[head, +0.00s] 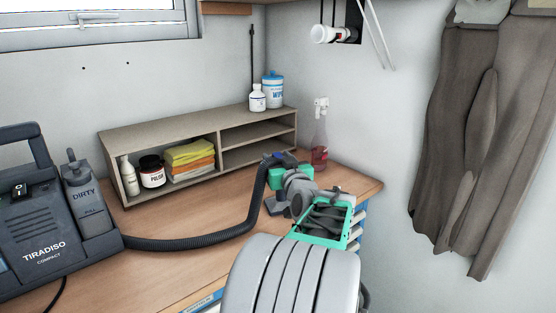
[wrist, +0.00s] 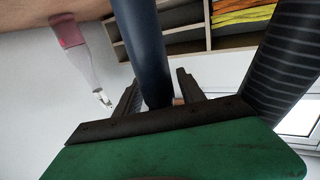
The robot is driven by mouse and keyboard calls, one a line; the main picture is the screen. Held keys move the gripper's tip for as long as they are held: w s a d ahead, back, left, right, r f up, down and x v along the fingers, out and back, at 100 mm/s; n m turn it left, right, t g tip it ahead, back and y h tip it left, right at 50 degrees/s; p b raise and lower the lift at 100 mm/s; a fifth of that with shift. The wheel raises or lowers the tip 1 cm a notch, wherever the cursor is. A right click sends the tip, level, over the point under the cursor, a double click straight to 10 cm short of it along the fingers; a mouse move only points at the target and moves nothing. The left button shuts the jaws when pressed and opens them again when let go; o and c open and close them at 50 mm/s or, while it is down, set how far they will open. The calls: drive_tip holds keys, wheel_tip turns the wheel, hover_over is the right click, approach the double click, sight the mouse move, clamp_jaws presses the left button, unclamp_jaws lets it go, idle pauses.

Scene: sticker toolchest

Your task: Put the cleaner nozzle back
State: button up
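The cleaner nozzle is a dark blue tube (wrist: 145,45) that runs between my gripper's fingers in the wrist view. In the head view its top (head: 273,157) and wide grey foot (head: 275,208) show beside my gripper (head: 277,183); the middle is hidden. My gripper (wrist: 158,95) appears shut on the tube. I cannot tell whether the foot touches the table. The black ribbed hose (head: 190,244) runs from the nozzle's top down to the table and to the TIRADISO cleaner (head: 38,225) at the left. The hose also shows in the wrist view (wrist: 288,60).
A wooden shelf (head: 185,125) with bottles and folded cloths stands behind the hose. A pink spray bottle (head: 319,145) stands close behind my gripper at the right. The tabletop (head: 160,215) is clear between shelf and hose.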

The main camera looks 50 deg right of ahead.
drive_tip(key=shift+o, duration=0.2)
drive_tip(key=shift+r, duration=0.25)
drive_tip(key=b+v, duration=0.2)
drive_tip(key=v, duration=1)
drive_tip(key=shift+b, duration=0.35)
